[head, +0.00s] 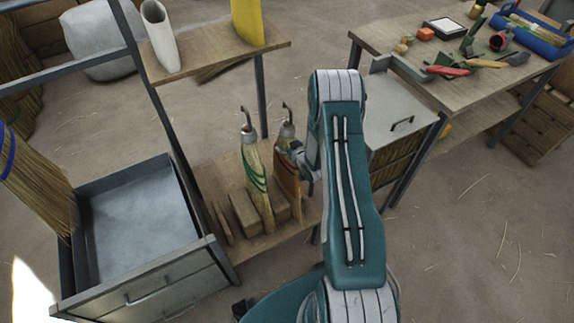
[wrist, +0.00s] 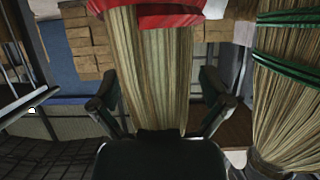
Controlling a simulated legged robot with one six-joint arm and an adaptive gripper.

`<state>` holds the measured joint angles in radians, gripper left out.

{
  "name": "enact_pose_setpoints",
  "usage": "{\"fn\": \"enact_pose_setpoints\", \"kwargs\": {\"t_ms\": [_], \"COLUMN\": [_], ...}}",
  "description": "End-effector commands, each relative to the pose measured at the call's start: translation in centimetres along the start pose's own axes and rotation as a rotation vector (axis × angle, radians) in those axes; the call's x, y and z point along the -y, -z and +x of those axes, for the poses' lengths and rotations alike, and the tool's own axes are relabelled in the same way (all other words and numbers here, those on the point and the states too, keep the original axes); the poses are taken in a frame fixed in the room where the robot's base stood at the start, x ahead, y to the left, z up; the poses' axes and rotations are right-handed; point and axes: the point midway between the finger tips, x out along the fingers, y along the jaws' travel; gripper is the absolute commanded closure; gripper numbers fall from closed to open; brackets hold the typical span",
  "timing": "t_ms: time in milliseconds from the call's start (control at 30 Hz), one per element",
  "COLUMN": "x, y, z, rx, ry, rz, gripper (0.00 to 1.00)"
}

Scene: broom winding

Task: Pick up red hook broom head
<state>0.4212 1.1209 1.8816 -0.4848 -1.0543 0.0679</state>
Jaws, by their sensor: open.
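The red hook broom head (head: 287,168) stands upright on the low wooden shelf in the head view, with a metal hook on top. In the wrist view its pale bristles and red band (wrist: 150,18) fill the middle. My gripper (wrist: 158,85) is open, with one finger on each side of the bristles. Gaps show between the fingers and the bristles. In the head view my gripper (head: 298,158) is beside the red broom head's right side, partly hidden by my arm.
A green-banded hook broom head (head: 255,172) stands close to the left of the red one and shows at right in the wrist view (wrist: 290,85). Wooden blocks (head: 243,214) lie by their bases. A shelf post and upper shelf (head: 215,55) stand near. A cluttered table (head: 440,95) is at right.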

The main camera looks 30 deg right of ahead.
Motion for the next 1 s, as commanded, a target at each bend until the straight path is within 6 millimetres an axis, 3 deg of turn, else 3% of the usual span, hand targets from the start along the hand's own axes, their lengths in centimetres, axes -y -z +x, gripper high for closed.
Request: {"fn": "enact_pose_setpoints", "kwargs": {"t_ms": [133, 300, 367, 767, 1000], "x": [0.0, 0.0, 0.0, 0.0, -0.1], "y": [0.0, 0.0, 0.0, 0.5, 4.5], "z": [0.0, 0.0, 0.0, -0.2, -1.8], "rx": [0.0, 0.0, 0.0, -0.002, -0.007], "ry": [0.0, 0.0, 0.0, 0.0, 0.0], "rz": [0.0, 0.0, 0.0, -0.001, -0.004], "gripper": [0.03, 0.79, 1.0, 1.0, 1.0]}}
